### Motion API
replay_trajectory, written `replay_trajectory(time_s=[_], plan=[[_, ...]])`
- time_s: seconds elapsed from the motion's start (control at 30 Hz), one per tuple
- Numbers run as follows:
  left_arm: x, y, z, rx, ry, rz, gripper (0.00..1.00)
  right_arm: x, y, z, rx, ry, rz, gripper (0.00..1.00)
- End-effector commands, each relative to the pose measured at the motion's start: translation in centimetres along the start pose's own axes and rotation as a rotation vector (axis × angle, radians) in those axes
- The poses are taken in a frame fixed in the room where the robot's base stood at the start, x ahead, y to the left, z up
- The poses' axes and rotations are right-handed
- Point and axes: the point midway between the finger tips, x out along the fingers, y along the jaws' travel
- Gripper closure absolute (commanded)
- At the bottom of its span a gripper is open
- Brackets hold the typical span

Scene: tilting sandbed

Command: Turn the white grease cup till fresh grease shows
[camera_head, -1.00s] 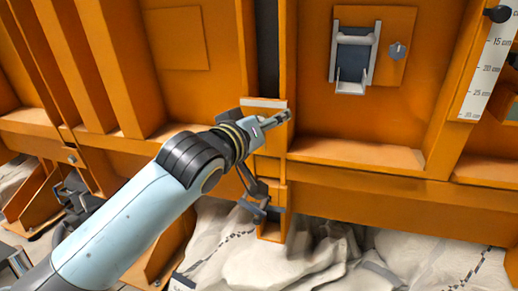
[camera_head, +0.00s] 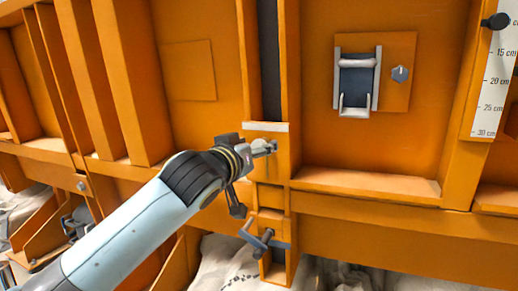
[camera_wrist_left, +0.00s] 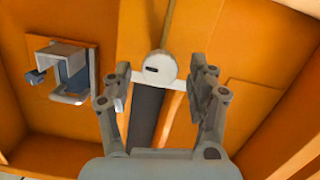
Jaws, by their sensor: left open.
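The white grease cup (camera_wrist_left: 155,69) is a small round white cap with a dark slot, on the orange panel beside a white strip in the left wrist view. My left gripper (camera_wrist_left: 165,74) is open, with one finger on each side of the cup in the picture; I cannot tell how far the cup is from the fingertips. No contact shows. In the head view my left gripper (camera_head: 270,147) is just below the white strip and hides the cup. No grease can be made out. My right gripper is not in view.
A grey latch bracket (camera_head: 357,80) and a small grey knob (camera_head: 400,73) are on the panel to the right. A dark slot (camera_head: 269,60) runs above the white strip. A T-handle (camera_head: 258,240) sticks out below my gripper. A scale (camera_head: 493,80) is at far right.

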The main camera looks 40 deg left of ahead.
Motion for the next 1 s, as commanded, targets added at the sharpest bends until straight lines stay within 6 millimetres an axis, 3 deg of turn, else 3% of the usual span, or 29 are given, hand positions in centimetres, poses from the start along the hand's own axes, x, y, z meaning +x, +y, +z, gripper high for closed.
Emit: replay_trajectory(time_s=[0.2,0.47,0.9,1.0], plan=[[1.9,0.0,0.1,-0.001,-0.001,0.0,0.42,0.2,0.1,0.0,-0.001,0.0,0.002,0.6],[2.1,0.0,0.1,-0.001,-0.001,0.0,0.42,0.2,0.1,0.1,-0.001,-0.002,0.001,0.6],[2.1,0.0,0.1,0.0,-0.001,0.0,0.96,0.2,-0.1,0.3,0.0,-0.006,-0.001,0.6],[2.1,0.0,0.1,0.001,-0.001,0.0,0.99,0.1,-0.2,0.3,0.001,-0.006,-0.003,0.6]])
